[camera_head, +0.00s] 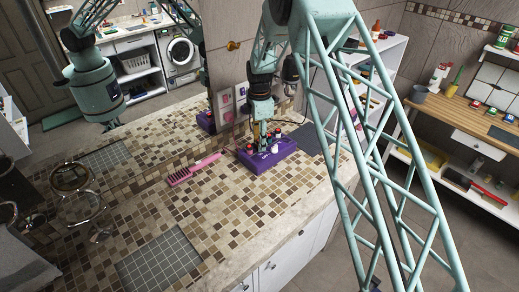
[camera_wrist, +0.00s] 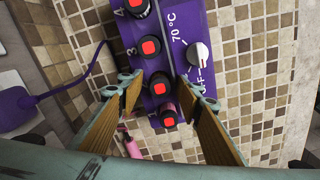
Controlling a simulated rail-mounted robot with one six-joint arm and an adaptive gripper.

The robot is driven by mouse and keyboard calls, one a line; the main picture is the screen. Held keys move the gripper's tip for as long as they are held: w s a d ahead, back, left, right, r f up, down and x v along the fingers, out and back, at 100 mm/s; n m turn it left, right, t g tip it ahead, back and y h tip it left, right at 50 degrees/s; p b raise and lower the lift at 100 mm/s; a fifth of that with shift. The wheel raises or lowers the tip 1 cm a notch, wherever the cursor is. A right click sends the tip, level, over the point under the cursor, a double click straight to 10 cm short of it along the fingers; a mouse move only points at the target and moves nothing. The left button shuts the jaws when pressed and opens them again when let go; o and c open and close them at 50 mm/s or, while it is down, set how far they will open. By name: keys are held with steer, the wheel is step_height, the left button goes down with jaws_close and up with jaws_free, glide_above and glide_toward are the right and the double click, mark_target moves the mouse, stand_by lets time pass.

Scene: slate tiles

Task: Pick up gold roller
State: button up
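A purple roller heater (camera_head: 268,155) sits on the tiled counter, with several upright rollers in it. In the wrist view the heater (camera_wrist: 198,18) shows a white dial and roller tops in black with red squares. My gripper (camera_wrist: 157,82) points down over it, fingers apart. One roller top (camera_wrist: 158,84) lies between the fingertips, with a gap visible on both sides. Another roller (camera_wrist: 168,117), with a pinkish side, is just below it in the picture. No roller side shows clearly as gold. In the head view my gripper (camera_head: 263,138) hides part of the heater.
A pink comb or brush (camera_head: 193,168) lies left of the heater; its pink end also shows in the wrist view (camera_wrist: 131,146). A purple cord (camera_wrist: 75,82) runs from the heater. A round mirror (camera_head: 72,178) stands at the left.

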steer(key=shift+c, duration=0.9)
steer(key=c, duration=0.8)
steer(key=shift+o, duration=0.2)
steer(key=shift+r, duration=0.15)
steer(key=shift+r+b, duration=0.35)
steer(key=shift+r, duration=4.5)
